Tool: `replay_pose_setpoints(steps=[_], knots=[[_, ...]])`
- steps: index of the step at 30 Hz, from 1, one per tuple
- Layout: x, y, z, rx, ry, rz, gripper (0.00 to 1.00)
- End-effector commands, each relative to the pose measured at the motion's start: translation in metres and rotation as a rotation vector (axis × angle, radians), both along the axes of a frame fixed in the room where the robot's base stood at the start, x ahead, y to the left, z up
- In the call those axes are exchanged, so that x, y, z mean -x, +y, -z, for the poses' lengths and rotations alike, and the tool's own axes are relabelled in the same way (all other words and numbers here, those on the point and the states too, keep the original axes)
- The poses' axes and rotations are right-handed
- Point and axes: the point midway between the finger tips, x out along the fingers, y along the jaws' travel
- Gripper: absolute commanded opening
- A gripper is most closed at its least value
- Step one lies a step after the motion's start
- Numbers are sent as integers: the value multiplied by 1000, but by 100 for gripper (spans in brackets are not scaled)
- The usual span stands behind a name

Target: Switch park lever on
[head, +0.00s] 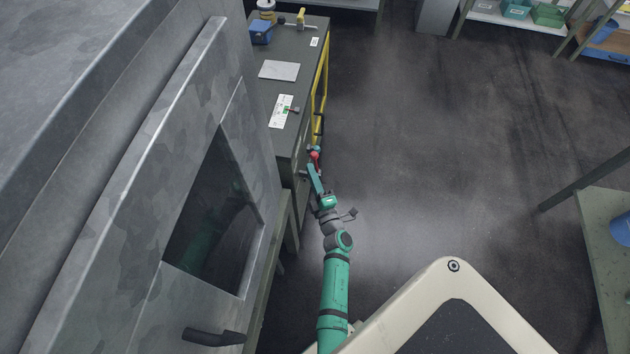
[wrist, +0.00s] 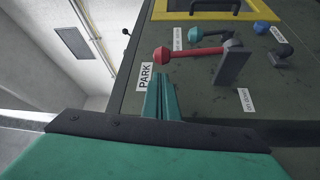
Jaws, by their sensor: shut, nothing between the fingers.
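A red lever with a ball knob (wrist: 160,54) lies across the dark panel in the wrist view, running left from a grey bracket (wrist: 232,63). A white label reading PARK (wrist: 146,77) is beside its knob. My gripper (wrist: 161,78) is shut and empty, its teal fingertips just below the red knob in the picture; I cannot tell whether they touch it. In the head view the red knob (head: 315,155) shows at the bench's front side, close to my gripper (head: 312,169).
A teal-knobbed lever (wrist: 195,35) sits behind the red one. A blue knob (wrist: 262,27), a black knob (wrist: 284,50) and a yellow frame with a dark handle (wrist: 208,8) are nearby. A large grey cabinet (head: 130,200) stands left of my arm. The floor (head: 440,150) on the right is clear.

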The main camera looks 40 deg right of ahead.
Motion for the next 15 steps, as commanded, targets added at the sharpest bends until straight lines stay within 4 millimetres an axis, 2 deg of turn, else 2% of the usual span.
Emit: replay_pose_setpoints(steps=[6,15], knots=[[-28,-10,-3,1,-1,-1,0],[-39,-14,-4,0,0,1,0]])
